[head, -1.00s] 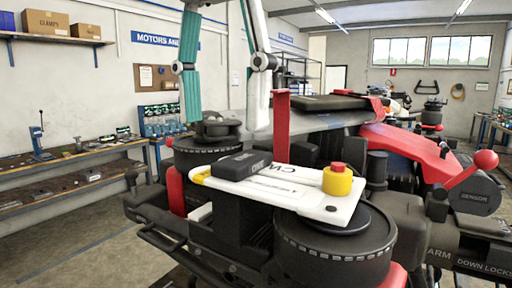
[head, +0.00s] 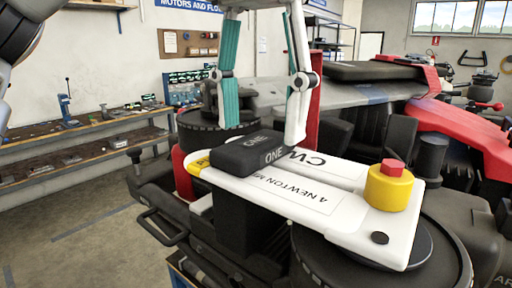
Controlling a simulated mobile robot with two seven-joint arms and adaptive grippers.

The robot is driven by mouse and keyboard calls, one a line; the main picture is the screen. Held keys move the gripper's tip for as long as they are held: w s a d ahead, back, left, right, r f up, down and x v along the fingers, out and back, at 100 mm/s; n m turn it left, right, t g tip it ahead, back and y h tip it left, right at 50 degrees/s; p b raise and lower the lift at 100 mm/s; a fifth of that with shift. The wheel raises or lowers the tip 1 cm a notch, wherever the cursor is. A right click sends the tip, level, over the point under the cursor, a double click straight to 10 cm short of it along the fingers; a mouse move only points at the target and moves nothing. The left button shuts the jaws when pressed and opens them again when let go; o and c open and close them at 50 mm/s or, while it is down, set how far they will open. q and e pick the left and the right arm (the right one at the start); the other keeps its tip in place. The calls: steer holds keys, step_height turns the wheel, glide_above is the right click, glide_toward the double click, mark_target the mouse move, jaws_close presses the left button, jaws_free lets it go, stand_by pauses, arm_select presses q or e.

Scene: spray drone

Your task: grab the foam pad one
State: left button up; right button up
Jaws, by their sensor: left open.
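The foam pad (head: 248,153) is a black block with rounded edges, marked ONE. It lies on the left part of a white plate (head: 285,200) printed with 4 NEWTON and CW. My left gripper (head: 263,135) reaches down from above with its two teal-lined fingers apart. It is open and empty. One fingertip shows just behind the pad's far edge, the other beside its right end. I cannot tell whether either touches the pad. My right gripper is not in view.
A yellow knob with a red top (head: 389,187) stands on the plate's right end. Black round drone parts (head: 445,262) lie beneath the plate. A red upright (head: 314,100) stands behind the fingers. A workbench (head: 75,140) runs along the left wall.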

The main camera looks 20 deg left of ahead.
arm_select(q)
step_height(320, 180, down, 2)
steer(key=shift+f, duration=0.1)
steer(key=c, duration=0.8)
steer(key=shift+o, duration=0.2)
